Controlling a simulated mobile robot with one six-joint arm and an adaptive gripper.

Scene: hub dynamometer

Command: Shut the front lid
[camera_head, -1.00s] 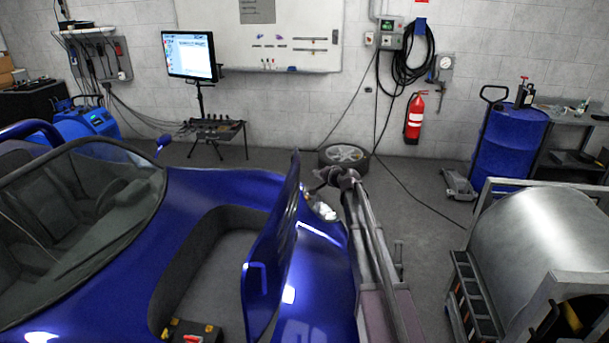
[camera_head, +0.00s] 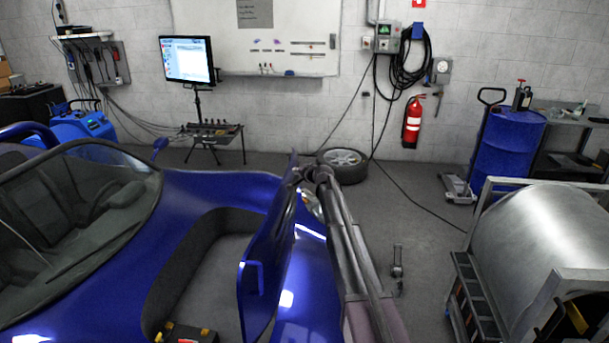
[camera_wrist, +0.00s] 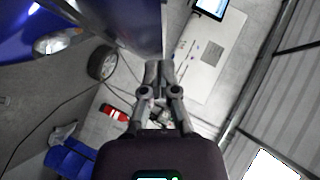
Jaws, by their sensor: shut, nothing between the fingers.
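The front lid (camera_head: 268,250) of the blue car stands raised, nearly upright, beside the open front compartment (camera_head: 215,265). My gripper (camera_head: 298,172) is by the lid's upper edge, on its right side, at the end of my arm reaching in from below. In the wrist view my gripper (camera_wrist: 155,68) shows its fingers together with nothing between them. The lid's blue-grey surface (camera_wrist: 128,22) is just past and left of the fingertips there. I cannot tell whether they touch it.
A toolbox (camera_head: 186,333) lies in the compartment's near end. A loose wheel (camera_head: 342,163) lies on the floor beyond the car's nose. A large metal drum (camera_head: 550,240) in a frame stands at right. Floor between car and drum is mostly clear.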

